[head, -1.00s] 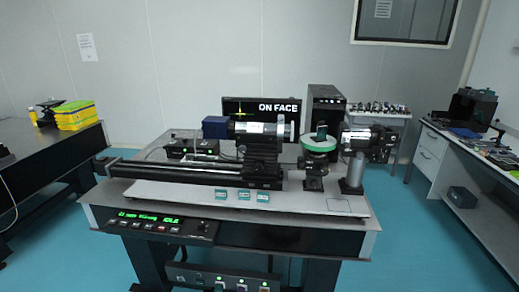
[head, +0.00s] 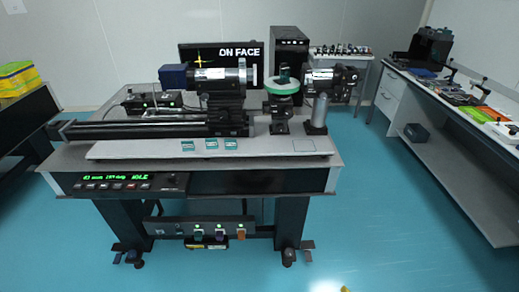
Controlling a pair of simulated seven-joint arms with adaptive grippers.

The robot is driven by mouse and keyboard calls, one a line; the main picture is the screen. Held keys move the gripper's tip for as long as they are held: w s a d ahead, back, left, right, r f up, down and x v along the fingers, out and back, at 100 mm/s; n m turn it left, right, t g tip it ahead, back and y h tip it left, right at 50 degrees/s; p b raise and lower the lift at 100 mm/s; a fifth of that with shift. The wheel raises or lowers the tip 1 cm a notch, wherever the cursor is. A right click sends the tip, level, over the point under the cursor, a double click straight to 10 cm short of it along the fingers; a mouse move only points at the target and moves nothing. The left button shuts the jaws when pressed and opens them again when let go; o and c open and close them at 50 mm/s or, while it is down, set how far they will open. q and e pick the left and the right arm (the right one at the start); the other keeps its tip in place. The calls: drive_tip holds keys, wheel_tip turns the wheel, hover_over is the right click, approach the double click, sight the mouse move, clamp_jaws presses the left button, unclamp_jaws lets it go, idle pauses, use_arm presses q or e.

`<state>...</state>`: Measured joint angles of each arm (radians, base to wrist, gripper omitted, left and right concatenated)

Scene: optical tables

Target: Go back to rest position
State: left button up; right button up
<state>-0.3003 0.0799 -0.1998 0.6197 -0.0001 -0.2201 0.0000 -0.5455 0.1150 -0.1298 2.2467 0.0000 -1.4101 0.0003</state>
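Neither of my grippers shows in the head view, so I cannot see what they hold. An optical table (head: 110,152) stands ahead of me. On it are a long black rail (head: 130,130), a horizontal cylinder instrument (head: 218,76), a round green-rimmed stage (head: 282,86) and a second cylinder device (head: 330,80) at the right. Three small teal-labelled pieces (head: 211,144) lie on the pale plate at the front.
A monitor (head: 215,53) reading "ON FACE" and a black computer tower (head: 290,50) stand behind. A side bench (head: 440,95) with tools is at the right, a dark table (head: 25,115) at the left. Open blue floor (head: 385,220) lies between. A small yellow bit (head: 345,289) shows at the bottom edge.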

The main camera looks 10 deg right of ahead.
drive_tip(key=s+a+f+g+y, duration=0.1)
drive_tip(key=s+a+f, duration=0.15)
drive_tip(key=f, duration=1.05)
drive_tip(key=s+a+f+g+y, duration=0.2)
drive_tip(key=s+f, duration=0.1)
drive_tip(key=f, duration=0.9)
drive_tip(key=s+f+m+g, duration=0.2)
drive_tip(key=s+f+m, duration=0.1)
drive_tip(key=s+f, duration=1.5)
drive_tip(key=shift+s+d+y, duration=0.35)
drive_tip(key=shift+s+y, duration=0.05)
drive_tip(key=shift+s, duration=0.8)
